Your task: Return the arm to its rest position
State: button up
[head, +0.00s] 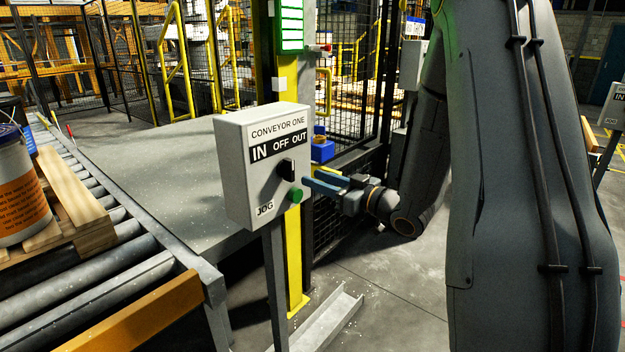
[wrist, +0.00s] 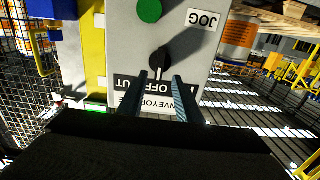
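My gripper (head: 314,183) is in front of the grey control box (head: 235,182) labelled CONVEYOR ONE. Its two blue fingers are apart with nothing between them. In the wrist view my gripper (wrist: 160,76) faces the box, which appears upside down. The black selector knob (head: 286,168) also shows in the wrist view (wrist: 160,58), ahead of the gap between the fingertips. Its pale mark appears to point toward the middle label, OFF. I cannot tell whether a finger touches it. A green JOG button (head: 296,195) sits below the knob. My arm is bent at the right.
A roller conveyor (head: 150,275) runs at the left, carrying a wooden pallet (head: 92,240) with a white pail (head: 18,190). A yellow post (head: 294,260) and mesh fence (head: 350,115) stand behind the box. Floor (head: 400,290) is clear below my arm.

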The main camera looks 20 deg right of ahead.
jog(key=shift+w, duration=0.1)
dwell(0.3)
jog(key=s+d+f+m+g+h, duration=0.1)
jog(key=s+f+m+g+h, duration=0.3)
jog(key=s+f+g+h, duration=0.35)
jog(key=s+a+f+m+g+h, duration=0.1)
jog(key=s+a+g, duration=0.2)
jog(key=s, duration=0.7)
jog(key=s+a+f+m+g+h, duration=0.1)
jog(key=s+a+g, duration=0.2)
jog(key=s, duration=0.7)
jog(key=shift+s+a+f+m+g, duration=0.2)
jog(key=shift+m+g, duration=0.1)
jog(key=shift+g, duration=0.15)
